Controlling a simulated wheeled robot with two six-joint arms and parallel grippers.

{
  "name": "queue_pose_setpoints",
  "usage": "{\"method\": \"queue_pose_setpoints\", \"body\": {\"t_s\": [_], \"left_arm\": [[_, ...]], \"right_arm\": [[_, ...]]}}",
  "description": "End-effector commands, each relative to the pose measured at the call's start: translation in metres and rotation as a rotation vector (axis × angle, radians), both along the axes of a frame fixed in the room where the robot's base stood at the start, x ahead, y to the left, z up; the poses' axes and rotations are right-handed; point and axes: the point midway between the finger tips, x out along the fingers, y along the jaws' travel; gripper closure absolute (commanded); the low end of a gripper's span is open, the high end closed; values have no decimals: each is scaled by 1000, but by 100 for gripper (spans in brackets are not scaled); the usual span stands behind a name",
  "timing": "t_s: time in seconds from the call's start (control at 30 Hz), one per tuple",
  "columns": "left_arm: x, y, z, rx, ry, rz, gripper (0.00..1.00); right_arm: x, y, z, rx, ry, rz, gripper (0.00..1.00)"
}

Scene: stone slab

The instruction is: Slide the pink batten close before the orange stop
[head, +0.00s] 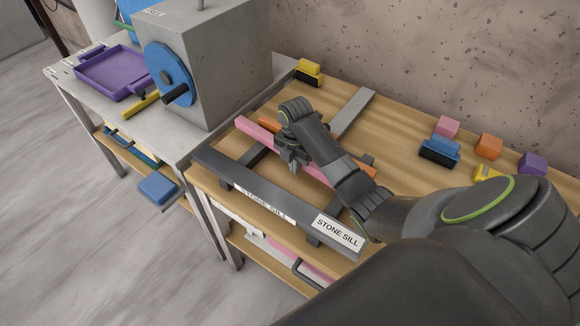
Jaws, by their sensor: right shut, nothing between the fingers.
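The pink batten (253,131) lies slantwise on the wooden bench top, its middle hidden by my right gripper and forearm. A strip of the orange stop (268,122) shows just behind the batten's left part; most of it is hidden behind my wrist. An orange-brown end (367,160) shows right of my forearm and may belong to it. I cannot tell how wide the gap between batten and stop is. My right gripper (292,166) is shut and empty, pointing down at the batten's near side; whether it touches is unclear. My left gripper is not in view.
A dark sill (250,187) labelled "STONE SILL" runs along the bench's front edge. A grey bar (354,112) lies behind my arm. Several coloured blocks, including a blue one (440,148), stand at the back right. A grey machine (215,60) stands on the left table.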

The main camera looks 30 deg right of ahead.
Motion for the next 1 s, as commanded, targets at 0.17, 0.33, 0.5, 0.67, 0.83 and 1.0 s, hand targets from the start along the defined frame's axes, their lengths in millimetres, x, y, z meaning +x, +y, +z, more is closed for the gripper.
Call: {"method": "queue_pose_setpoints", "body": {"t_s": [0.17, 0.33, 0.5, 0.67, 0.83, 1.0], "left_arm": [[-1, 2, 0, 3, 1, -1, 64], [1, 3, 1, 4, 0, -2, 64], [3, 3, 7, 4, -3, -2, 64], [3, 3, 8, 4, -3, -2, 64], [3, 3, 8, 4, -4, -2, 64], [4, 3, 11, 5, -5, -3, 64]], "right_arm": [[0, -1, 0, 0, 0, 0, 100], [1, -2, 0, 0, 0, 0, 100], [5, -13, 2, -1, 1, -1, 100], [8, -21, 1, 0, -1, 0, 100], [8, -20, 0, 0, -1, 0, 100], [8, -19, 1, 1, -1, -1, 100]]}}
